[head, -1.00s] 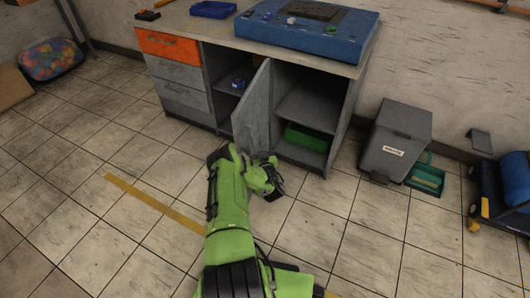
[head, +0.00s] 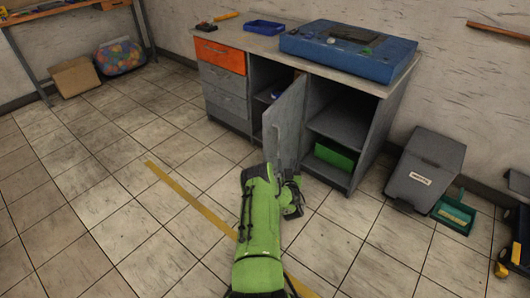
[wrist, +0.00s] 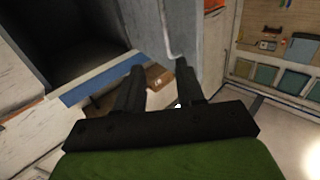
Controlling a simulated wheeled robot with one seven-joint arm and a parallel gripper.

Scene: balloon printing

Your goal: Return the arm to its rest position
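My green arm (head: 262,225) reaches forward and low over the floor, in front of the cabinet (head: 225,92). My gripper (wrist: 160,76) shows in the wrist view with its two dark fingers apart and nothing seen held between them. In the head view the hand is partly hidden by the arm, close to the lower part of the grey cabinet door (head: 285,122). The door stands ajar; in the wrist view its grey face and handle (wrist: 173,42) lie just past the fingertips. I cannot tell whether the fingers touch the door.
A blue machine (head: 345,52) and a blue tray (head: 263,27) sit on the cabinet top. A green box (head: 335,155) is in the right compartment. A grey bin (head: 425,170) and a green dustpan (head: 453,215) stand at the right.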

